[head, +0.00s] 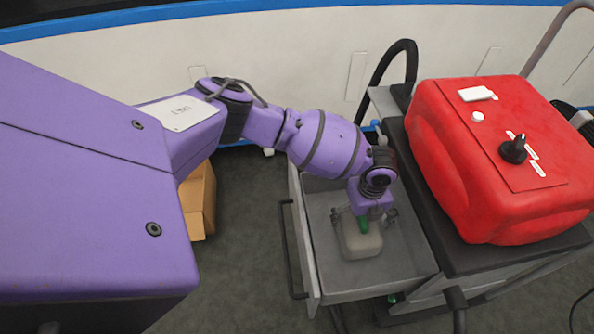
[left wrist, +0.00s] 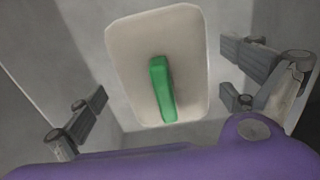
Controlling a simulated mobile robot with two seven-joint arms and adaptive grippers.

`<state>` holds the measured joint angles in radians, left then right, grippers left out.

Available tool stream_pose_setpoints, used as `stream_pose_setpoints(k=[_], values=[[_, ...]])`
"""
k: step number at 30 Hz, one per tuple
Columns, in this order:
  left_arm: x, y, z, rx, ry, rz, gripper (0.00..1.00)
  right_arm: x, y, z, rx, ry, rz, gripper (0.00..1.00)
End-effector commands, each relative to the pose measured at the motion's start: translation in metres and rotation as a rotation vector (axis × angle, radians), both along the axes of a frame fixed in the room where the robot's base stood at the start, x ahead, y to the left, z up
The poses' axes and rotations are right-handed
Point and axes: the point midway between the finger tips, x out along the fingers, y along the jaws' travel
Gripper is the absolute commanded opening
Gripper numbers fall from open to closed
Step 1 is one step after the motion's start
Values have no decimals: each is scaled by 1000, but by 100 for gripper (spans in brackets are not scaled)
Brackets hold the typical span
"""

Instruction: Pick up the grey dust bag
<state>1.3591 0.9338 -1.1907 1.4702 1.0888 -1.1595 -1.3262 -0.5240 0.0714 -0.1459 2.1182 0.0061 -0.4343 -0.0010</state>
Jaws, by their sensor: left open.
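The grey dust bag (head: 362,243) lies in an open grey drawer of a cart, with a green tab on its top. In the left wrist view the bag (left wrist: 187,62) shows as a pale rounded block with the green tab (left wrist: 161,88) across its middle. My left gripper (head: 364,218) is open just above the bag, pointing down. In the left wrist view its fingers (left wrist: 165,100) stand wide apart, one on each side of the bag, and do not visibly touch it. My right gripper is not in view.
The drawer (head: 400,262) has raised walls around the bag and a dark handle on its left side. A red machine (head: 500,160) stands on the cart right of the drawer. A cardboard box (head: 198,203) sits on the floor at left. A white wall runs behind.

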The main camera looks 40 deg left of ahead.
Motion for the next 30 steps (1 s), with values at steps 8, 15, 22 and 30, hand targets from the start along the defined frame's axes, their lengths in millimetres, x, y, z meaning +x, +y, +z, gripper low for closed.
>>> stream_pose_setpoints(k=[8, 15, 22, 30], values=[[-1, -9, -35, -1, -2, 0, 100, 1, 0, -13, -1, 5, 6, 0], [1, -8, -51, -2, -5, 2, 100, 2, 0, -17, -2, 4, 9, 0], [0, -8, -50, -2, -5, 2, 86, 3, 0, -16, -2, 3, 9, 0], [0, -8, -50, -2, -3, 2, 50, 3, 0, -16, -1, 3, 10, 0]])
